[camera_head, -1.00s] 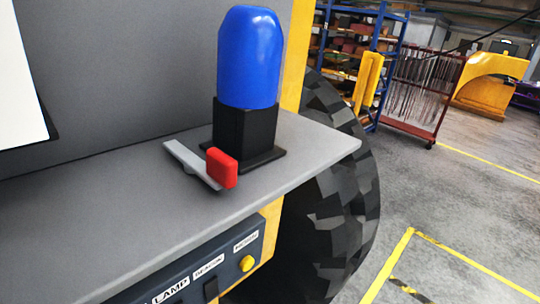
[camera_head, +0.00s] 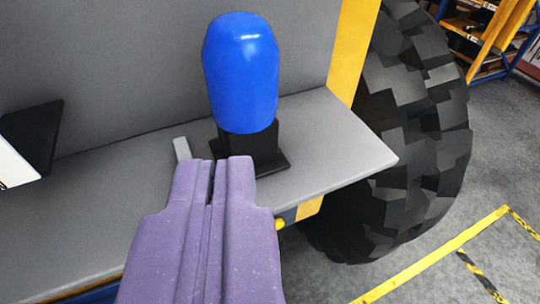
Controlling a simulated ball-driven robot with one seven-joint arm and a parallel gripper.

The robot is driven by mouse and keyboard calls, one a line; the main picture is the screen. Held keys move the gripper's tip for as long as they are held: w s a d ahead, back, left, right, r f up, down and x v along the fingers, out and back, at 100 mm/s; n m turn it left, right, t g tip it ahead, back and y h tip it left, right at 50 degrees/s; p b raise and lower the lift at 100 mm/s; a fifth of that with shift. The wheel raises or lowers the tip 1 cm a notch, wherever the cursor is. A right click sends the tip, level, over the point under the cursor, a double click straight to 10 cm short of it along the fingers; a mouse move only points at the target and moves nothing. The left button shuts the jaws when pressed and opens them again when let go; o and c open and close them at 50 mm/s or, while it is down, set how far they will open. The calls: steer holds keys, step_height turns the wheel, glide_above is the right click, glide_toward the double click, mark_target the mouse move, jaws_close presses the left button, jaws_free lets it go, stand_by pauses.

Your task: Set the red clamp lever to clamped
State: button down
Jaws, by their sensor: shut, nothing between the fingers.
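My gripper (camera_head: 214,165) is purple and shut, with nothing between its fingers. It reaches up from the bottom of the picture, over the front of the grey shelf (camera_head: 345,150). The red clamp lever is hidden behind my gripper. Only a light grey end of its metal strip (camera_head: 182,148) shows, just left of my fingertips. A blue round-topped cylinder (camera_head: 241,75) stands upright on a black base (camera_head: 262,145), just beyond my fingertips. I cannot tell whether my fingers touch the lever or the base.
A grey wall rises behind the shelf, with a black-edged panel (camera_head: 35,135) at left. A yellow post (camera_head: 353,40) and a large black tyre (camera_head: 420,130) stand at right. Open floor with yellow lines (camera_head: 440,255) lies beyond.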

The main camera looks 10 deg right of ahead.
step_height(320, 180, up, 5)
steer(key=w+d+g+p, duration=0.2)
steer(key=p, duration=0.6)
steer(key=w+d+f+m+g+y+p, duration=0.2)
steer(key=f+g+y, duration=0.2)
steer(key=f, duration=0.4)
steer(key=w+d+f+m+g+y+p, duration=0.2)
steer(key=f+g+y+p, duration=0.15)
steer(key=f, duration=0.45)
steer(key=d+m+t+y, duration=0.1)
steer(key=d+t+y, duration=0.1)
steer(key=d+y, duration=0.5)
steer(key=shift+s+f+t+y+b, duration=0.25)
steer(key=shift+s+t+y+b, duration=0.15)
steer(key=shift+y, duration=0.35)
steer(key=shift+w, duration=0.1)
